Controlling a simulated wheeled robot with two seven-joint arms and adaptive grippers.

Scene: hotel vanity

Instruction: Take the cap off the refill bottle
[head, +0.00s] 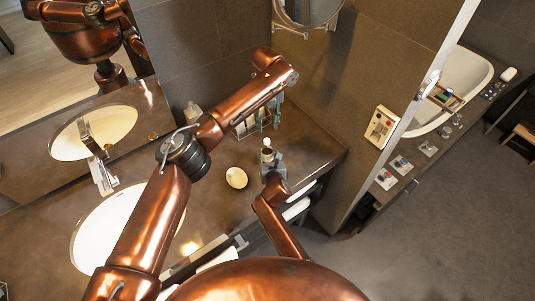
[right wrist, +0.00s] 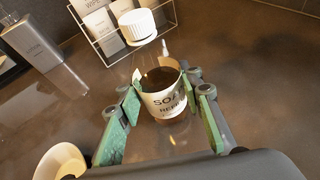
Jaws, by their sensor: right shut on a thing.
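The refill bottle (right wrist: 165,98) stands upright on the counter, with a white label reading SOAP and dark liquid inside. Its white ribbed cap (right wrist: 138,26) is at the top, above a clear part of the bottle. My right gripper (right wrist: 166,104) is shut around the bottle's body, a green-padded finger on each side. In the head view the bottle (head: 267,153) shows small above my right gripper (head: 272,168). My left arm reaches over the counter, its far end (head: 288,76) above and behind the bottle.
A wire rack (right wrist: 178,14) with white packs stands behind the bottle. A round cream object (head: 236,178) lies left of the bottle. The white sink (head: 92,228) is at the left, and a tiled wall rises behind.

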